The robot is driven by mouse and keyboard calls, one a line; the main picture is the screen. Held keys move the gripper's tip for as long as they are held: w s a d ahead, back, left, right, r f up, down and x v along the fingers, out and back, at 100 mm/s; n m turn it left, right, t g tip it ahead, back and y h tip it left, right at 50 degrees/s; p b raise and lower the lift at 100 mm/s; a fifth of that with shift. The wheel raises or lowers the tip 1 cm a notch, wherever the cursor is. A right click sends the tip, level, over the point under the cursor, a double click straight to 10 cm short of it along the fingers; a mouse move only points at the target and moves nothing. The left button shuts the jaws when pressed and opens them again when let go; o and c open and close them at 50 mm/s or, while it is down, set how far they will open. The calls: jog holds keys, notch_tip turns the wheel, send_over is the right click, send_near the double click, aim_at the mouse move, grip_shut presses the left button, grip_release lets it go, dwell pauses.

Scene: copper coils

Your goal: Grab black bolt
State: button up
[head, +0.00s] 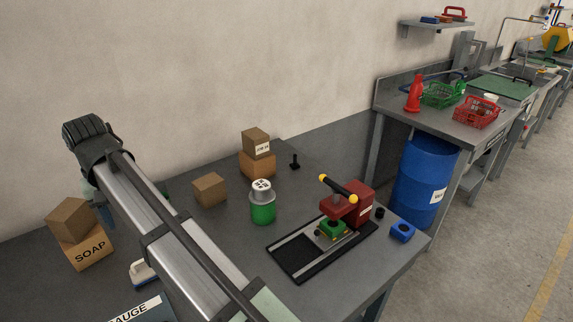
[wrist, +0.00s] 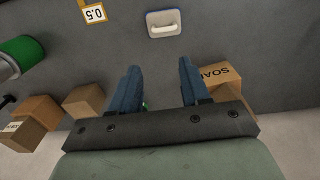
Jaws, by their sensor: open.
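The black bolt (head: 295,161) stands upright on the grey table near the wall, right of the stacked cardboard boxes in the head view. In the wrist view a small black piece, which looks like the bolt (wrist: 8,101), shows at the left edge, partly cut off. My gripper (wrist: 158,66) is open and empty, with its two blue fingers apart above the table. It is well away from the bolt, on the soap box side. In the head view my arm mostly hides the gripper.
Cardboard boxes (head: 210,189) and a green can (head: 263,208) stand between my arm and the bolt. A soap box (head: 88,250) is at the left. A red press (head: 350,203) on a black frame stands to the right. The table around the bolt is clear.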

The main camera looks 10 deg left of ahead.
jog(key=w+d+n+t, duration=0.1)
jog(key=w+d+n, duration=0.1)
jog(key=w, duration=0.6)
jog(key=w+d+n, duration=0.2)
jog(key=w+n, duration=0.1)
jog(key=w, duration=0.4)
jog(key=n+t+h, duration=0.2)
jog(key=n+h, duration=0.1)
jog(key=n, duration=1)
send_over(295, 165)
jog(key=s+a, duration=0.3)
notch_tip(295, 165, down, 6)
jog(key=x, duration=1.3)
jog(key=shift+w+a, duration=0.1)
jog(key=shift+a, duration=0.15)
jog(key=shift+c, duration=0.4)
grip_shut()
jog(key=shift+r, duration=0.1)
